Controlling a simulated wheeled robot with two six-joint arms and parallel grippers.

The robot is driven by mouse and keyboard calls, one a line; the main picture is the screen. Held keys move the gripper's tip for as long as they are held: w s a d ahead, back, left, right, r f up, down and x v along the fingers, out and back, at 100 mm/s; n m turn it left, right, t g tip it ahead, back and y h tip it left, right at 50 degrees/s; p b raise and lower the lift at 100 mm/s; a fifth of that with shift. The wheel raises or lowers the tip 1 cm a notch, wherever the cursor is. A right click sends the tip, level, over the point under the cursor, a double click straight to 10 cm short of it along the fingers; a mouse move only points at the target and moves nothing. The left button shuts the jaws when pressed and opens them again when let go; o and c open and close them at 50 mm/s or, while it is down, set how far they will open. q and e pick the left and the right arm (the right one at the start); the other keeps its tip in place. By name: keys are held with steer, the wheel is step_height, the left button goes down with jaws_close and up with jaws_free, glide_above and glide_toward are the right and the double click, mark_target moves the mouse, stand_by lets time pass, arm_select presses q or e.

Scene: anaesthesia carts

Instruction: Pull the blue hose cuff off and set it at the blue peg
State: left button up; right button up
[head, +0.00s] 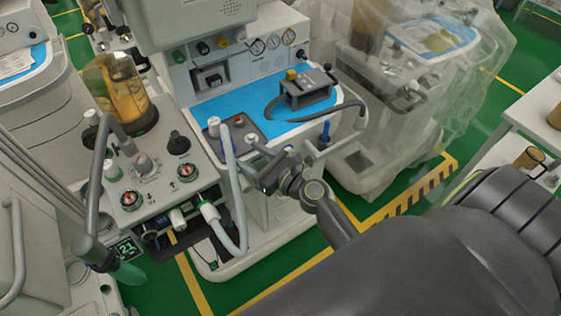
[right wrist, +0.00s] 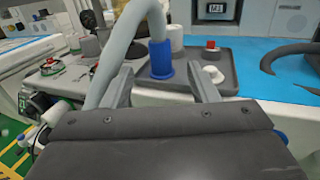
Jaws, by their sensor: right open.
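The blue cuff (right wrist: 160,60) stands upright on a dark panel in the right wrist view, at the end of a grey hose (right wrist: 124,50) that arches up and left from it. In the head view the hose (head: 233,180) loops down the cart's front; I cannot make out the cuff there. My right gripper (head: 251,160) is open and empty. In the right wrist view its fingers (right wrist: 162,85) lie either side of the cuff's line, with the cuff apparently beyond the tips. A blue peg (head: 326,131) stands upright at the cart's right edge. My left gripper is not in view.
A dark box with a yellow knob (head: 305,90) and a thick grey tube (head: 330,113) sit on the blue worktop (head: 245,100). A knobbed panel (head: 160,180) lies to the left. A plastic-covered cart (head: 385,120) stands at the right.

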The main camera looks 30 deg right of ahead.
steer(key=b+v, duration=0.2)
steer(key=v, duration=0.8)
steer(key=shift+s, duration=0.2)
steer(key=s+d+f+n+g+h, duration=0.2)
steer(key=s+f+n+g, duration=0.15)
steer(key=f, duration=0.65)
steer(key=s+d+f+n+g+h, duration=0.15)
steer(key=f+n, duration=0.35)
steer(key=f, duration=0.6)
steer(key=s+d+f+n+g+h, duration=0.25)
steer(key=f+n, duration=0.25)
steer(key=f, duration=0.5)
steer(key=s+f+n+g, duration=0.2)
steer(key=s+f+n, duration=0.3)
steer(key=s, duration=0.3)
steer(key=s+f+n+g+h, duration=0.1)
steer(key=s+f+n+g, duration=0.2)
steer(key=s+f+n, duration=0.3)
steer(key=s+f+n+g, duration=0.3)
steer(key=s+f+n, duration=0.3)
steer(key=s, duration=0.6)
steer(key=shift+s+d+n, duration=0.2)
steer(key=shift+s+n, duration=0.05)
steer(key=shift+n, duration=0.2)
